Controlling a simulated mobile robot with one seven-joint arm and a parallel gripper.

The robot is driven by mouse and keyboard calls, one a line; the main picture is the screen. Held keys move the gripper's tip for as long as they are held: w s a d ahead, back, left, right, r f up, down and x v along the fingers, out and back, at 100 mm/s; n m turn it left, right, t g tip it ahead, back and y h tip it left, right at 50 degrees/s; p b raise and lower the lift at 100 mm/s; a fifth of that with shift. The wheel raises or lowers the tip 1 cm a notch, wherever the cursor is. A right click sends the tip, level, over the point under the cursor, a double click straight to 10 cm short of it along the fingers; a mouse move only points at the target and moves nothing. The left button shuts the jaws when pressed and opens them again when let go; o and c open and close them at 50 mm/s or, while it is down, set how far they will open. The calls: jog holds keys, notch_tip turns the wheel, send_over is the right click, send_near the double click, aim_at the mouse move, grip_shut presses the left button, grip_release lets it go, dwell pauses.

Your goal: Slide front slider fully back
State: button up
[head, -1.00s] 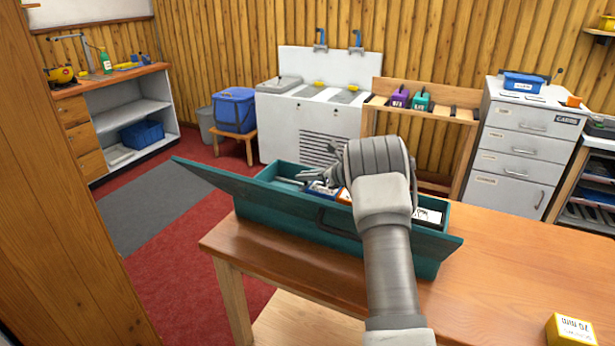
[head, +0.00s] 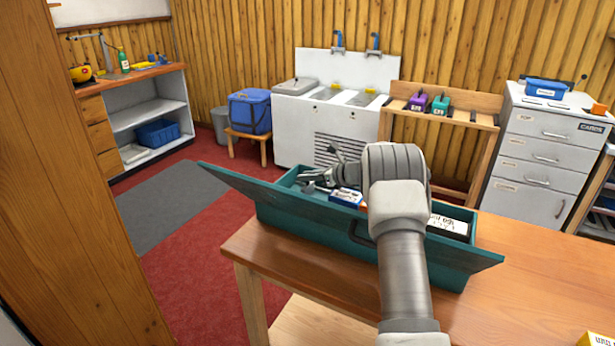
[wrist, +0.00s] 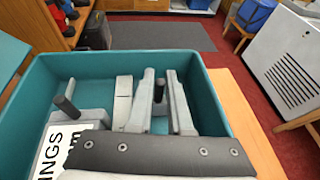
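A teal open-topped box (head: 300,214) stands on the wooden table; its side also shows in the wrist view (wrist: 215,105). My gripper (head: 316,180) reaches into or over it, pointing left. In the wrist view my gripper (wrist: 159,74) has its two pale fingers apart, with a short dark peg (wrist: 159,90) between them. I see a gap beside the peg, and cannot tell if either finger touches it. A second dark peg (wrist: 68,105) stands on a grey block to the left. No part is clearly marked as the front slider, so I cannot tell which it is.
A blue-and-white small box (head: 346,198) and a white-labelled box (head: 448,226) lie in the teal box. A rack (head: 448,100) behind holds a purple item (head: 417,102) and a teal item (head: 441,105). The table (head: 540,260) is mostly clear on the right.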

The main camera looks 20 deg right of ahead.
jog(key=o, duration=0.3)
jog(key=shift+o, duration=0.2)
jog(key=p+v, duration=0.1)
jog(key=v, duration=1.6)
jog(key=shift+s+d+p, duration=0.15)
jog(key=shift+s+p, duration=0.05)
jog(key=shift+p, duration=0.2)
